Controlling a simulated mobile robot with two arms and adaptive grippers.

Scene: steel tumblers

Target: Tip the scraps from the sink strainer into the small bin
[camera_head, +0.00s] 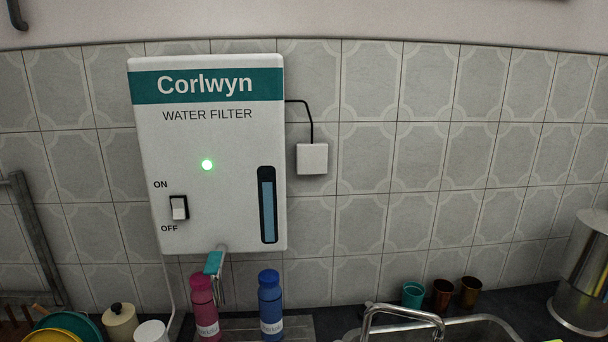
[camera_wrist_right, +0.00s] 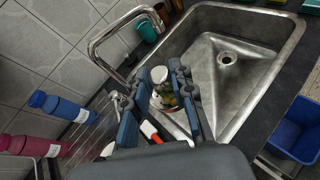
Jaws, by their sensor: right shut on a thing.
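The sink strainer (camera_wrist_right: 168,99) seems to be between the fingers of my right gripper (camera_wrist_right: 168,82) in the right wrist view. Green and yellowish scraps show in it, but the fingers hide much of its outline. My right gripper is shut on it, beside the near-left part of the sink. The small blue bin (camera_wrist_right: 299,128) stands at the right edge of that view, beyond the counter edge, apart from the gripper. Neither gripper shows in the head view.
The steel sink (camera_wrist_right: 225,75) has an empty basin and a curved tap (camera_wrist_right: 108,35). A pink bottle (camera_head: 204,308) and a blue bottle (camera_head: 270,305) stand under the water filter (camera_head: 207,130). Several tumblers (camera_head: 441,295) stand behind the sink. A steel canister (camera_head: 580,270) is far right.

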